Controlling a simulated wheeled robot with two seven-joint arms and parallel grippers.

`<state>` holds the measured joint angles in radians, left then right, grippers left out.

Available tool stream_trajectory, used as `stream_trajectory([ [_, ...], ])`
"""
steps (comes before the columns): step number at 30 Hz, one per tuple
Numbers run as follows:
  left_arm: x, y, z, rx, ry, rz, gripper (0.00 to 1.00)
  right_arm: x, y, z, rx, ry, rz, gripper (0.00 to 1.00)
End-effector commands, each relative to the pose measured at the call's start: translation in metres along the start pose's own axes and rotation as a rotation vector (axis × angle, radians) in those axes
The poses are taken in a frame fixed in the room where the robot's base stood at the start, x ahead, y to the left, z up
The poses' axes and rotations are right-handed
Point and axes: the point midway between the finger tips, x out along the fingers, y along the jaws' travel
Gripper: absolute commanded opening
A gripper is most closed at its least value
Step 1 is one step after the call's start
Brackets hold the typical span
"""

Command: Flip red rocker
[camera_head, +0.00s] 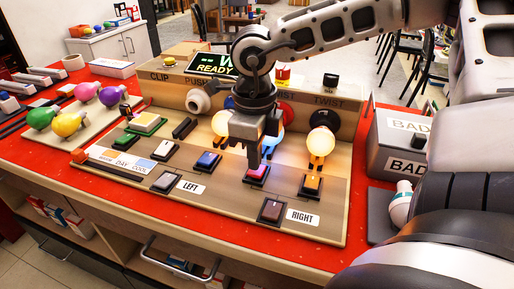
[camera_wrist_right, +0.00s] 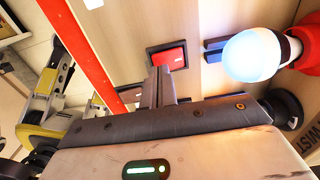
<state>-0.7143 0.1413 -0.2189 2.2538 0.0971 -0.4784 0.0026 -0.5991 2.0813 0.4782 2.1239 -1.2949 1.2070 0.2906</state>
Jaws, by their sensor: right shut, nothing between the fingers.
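The red rocker (camera_head: 257,172) is a small red switch in a dark frame on the sloped front of the beige console (camera_head: 225,230). It also shows in the right wrist view (camera_wrist_right: 168,57), just beyond the fingertips. My right gripper (camera_head: 254,165) points down with its fingers shut and empty. Its tips are at the red rocker's upper edge in the head view and hide part of it. In the wrist view the shut fingers (camera_wrist_right: 160,73) end at the rocker's near edge. I cannot tell whether they touch it. My left gripper is not in view.
A blue rocker (camera_head: 208,162) sits left of the red one, an orange rocker (camera_head: 311,185) right, and a brown rocker (camera_head: 271,211) in front. Lit bulbs (camera_head: 321,141) stand close behind. A grey bin (camera_head: 392,145) stands right, and colored bulbs (camera_head: 75,112) lie left.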

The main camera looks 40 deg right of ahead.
Motion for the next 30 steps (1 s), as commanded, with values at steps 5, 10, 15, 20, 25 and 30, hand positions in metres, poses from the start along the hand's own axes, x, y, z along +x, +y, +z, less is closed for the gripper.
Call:
stream_trajectory([
  [5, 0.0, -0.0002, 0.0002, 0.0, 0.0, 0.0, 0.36, 0.0, 0.0, 0.0, 0.0, 0.0, 0.0, 0.0],
  [10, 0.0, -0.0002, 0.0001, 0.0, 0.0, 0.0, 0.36, 0.0, 0.0, 0.0, 0.0, 0.0, 0.0, 0.0],
  [15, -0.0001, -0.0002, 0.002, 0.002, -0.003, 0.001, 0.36, 0.0005, 0.0, 0.0, 0.0, 0.0, 0.0, 0.0],
  [20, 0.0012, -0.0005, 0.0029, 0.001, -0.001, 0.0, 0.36, 0.0024, 0.0, 0.0, 0.0, 0.0, 0.0, 0.0],
  [25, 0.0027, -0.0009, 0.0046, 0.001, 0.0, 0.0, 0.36, 0.0047, -0.0001, 0.0001, 0.0, 0.0, 0.0, 0.0],
  [30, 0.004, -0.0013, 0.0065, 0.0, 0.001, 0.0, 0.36, 0.0068, -0.0001, 0.0001, 0.0, 0.0, 0.0, 0.0],
])
